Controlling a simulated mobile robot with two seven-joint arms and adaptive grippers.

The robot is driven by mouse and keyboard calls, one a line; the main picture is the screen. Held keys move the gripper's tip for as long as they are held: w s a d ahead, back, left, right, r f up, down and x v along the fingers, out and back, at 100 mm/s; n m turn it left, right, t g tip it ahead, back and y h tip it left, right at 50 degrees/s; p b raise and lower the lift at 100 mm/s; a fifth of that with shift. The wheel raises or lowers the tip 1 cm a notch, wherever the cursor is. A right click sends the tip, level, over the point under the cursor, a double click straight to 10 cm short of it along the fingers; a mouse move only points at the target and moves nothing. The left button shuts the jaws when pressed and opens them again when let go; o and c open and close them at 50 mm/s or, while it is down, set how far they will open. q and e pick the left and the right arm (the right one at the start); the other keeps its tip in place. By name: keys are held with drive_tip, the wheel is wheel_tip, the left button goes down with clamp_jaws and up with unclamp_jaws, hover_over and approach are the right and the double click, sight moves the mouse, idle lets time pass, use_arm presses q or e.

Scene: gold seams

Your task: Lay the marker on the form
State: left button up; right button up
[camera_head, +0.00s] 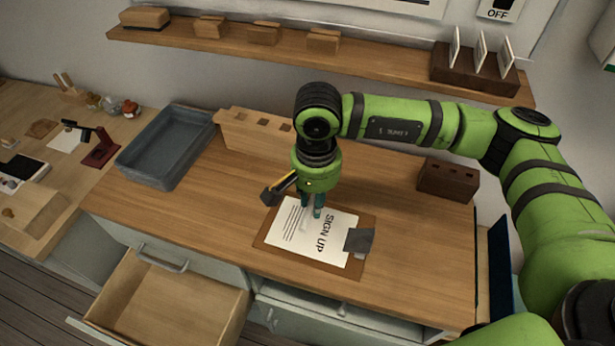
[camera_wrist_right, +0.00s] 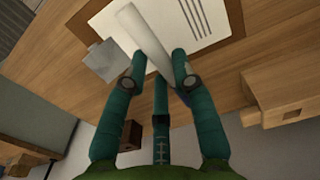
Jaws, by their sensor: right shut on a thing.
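The form (camera_head: 303,236) is a white sheet marked SIGN UP on a brown clipboard (camera_head: 262,241) with a grey clip (camera_head: 358,241). It lies flat on the wooden counter and also shows in the right wrist view (camera_wrist_right: 182,28). My right gripper (camera_head: 312,211) points down over the form's far part. In the right wrist view its fingers (camera_wrist_right: 160,66) are closed around a pale, tapered stick, the marker (camera_wrist_right: 146,40). The marker reaches out over the form; whether it touches the paper I cannot tell. My left gripper is out of view.
A blue-grey tray (camera_head: 168,148) and a wooden block with holes (camera_head: 262,135) stand behind left. A dark holed block (camera_head: 447,180) stands behind right. An open drawer (camera_head: 165,306) juts out at front left. A shelf (camera_head: 320,58) runs along the wall.

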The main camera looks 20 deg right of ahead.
drive_tip(key=b, duration=0.2)
hover_over(314, 232)
drive_tip(key=shift+f, duration=3)
wheel_tip(314, 232, down, 2)
drive_tip(key=b, duration=0.2)
drive_tip(key=shift+f+b, duration=0.25)
drive_tip(key=shift+b, duration=0.05)
drive_tip(key=o, duration=0.9)
drive_tip(key=shift+r, duration=0.1)
